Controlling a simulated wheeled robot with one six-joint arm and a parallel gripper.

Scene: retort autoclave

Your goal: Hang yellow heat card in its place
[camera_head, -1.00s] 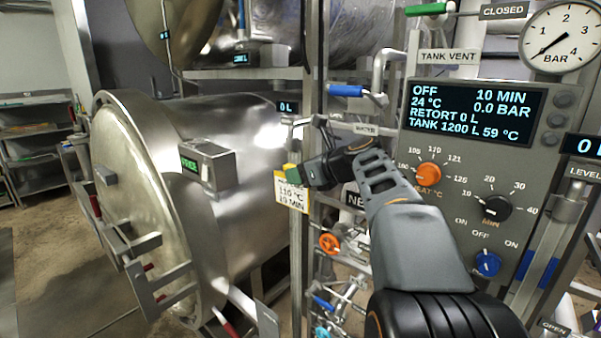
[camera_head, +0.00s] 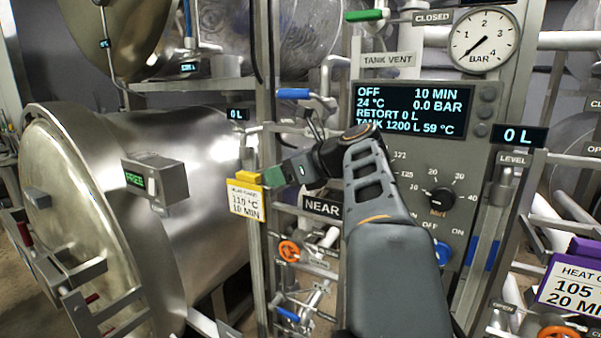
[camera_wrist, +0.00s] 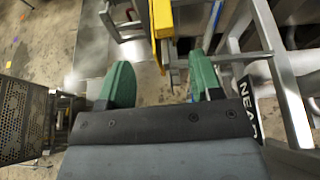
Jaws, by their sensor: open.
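The yellow heat card (camera_head: 245,203), with a white face reading 110 °C and 10 MIN, hangs upright at the grey vertical post beside the retort. Its yellow top block shows above the white face. My gripper (camera_head: 272,178) is open, just right of the card's top, with a small gap between them in the head view. In the wrist view, the card's yellow edge (camera_wrist: 162,18) lies ahead of the two green fingers, between their lines, and my gripper (camera_wrist: 160,65) is empty. How the card is held at the post is hidden.
A purple heat card (camera_head: 570,280) reading 105 and 20 MIN is at the right. The control panel (camera_head: 420,150) stands behind my arm. The steel retort (camera_head: 185,230) is at left. Pipes and an orange valve wheel (camera_head: 289,250) crowd the space below my gripper.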

